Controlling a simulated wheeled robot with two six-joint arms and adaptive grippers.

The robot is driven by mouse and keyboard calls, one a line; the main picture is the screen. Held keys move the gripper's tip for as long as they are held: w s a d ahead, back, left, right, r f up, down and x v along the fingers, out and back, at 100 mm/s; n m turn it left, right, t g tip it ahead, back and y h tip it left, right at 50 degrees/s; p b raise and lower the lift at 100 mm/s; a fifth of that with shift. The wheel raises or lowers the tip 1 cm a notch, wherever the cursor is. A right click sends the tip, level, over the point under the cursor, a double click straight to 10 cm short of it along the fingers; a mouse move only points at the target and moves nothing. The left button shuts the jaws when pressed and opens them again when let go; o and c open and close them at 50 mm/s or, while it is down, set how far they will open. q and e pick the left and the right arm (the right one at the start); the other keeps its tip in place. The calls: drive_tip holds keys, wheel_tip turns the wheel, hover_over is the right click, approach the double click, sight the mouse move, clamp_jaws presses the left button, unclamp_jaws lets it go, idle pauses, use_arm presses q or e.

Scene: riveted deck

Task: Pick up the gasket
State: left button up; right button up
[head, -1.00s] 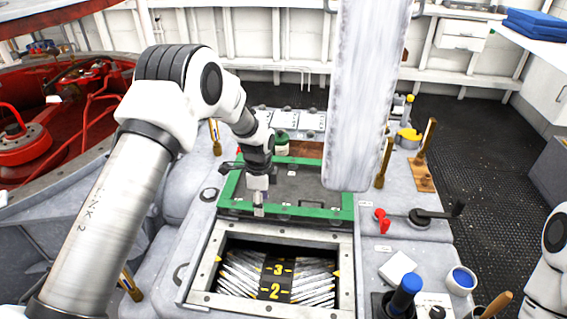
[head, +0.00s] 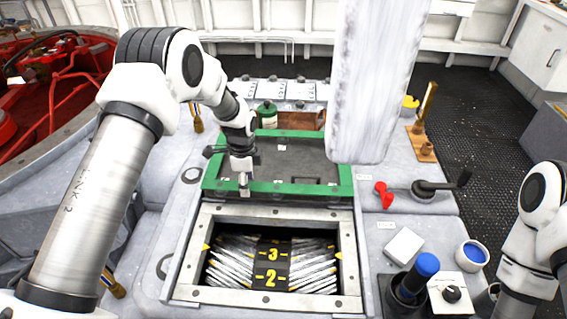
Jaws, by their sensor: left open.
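A green rectangular frame (head: 315,188), which looks like the gasket, lies around a dark grey panel (head: 305,160) behind the open hatch. My left gripper (head: 244,187) points down over the left part of the frame's front edge. It is open, with nothing visible between its fingers. I cannot tell whether its fingertips touch the frame. My left arm covers part of the frame's left side. My right gripper is not in view; only part of my right arm shows at the right edge.
An open hatch (head: 193,272) with a bolted rim and numbered strip lies in front. To its right are a red handle (head: 383,195), a crank (head: 424,189), a white block (head: 404,246), a blue-topped knob (head: 427,265) and a cup (head: 472,254). A pale column hangs at upper right.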

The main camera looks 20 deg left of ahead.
use_arm(q)
drive_tip(key=shift+f, duration=0.1)
drive_tip(key=c, duration=0.9)
drive_tip(key=shift+o, duration=0.2)
wheel_tip(320, 180, up, 8)
drive_tip(key=p, duration=0.6)
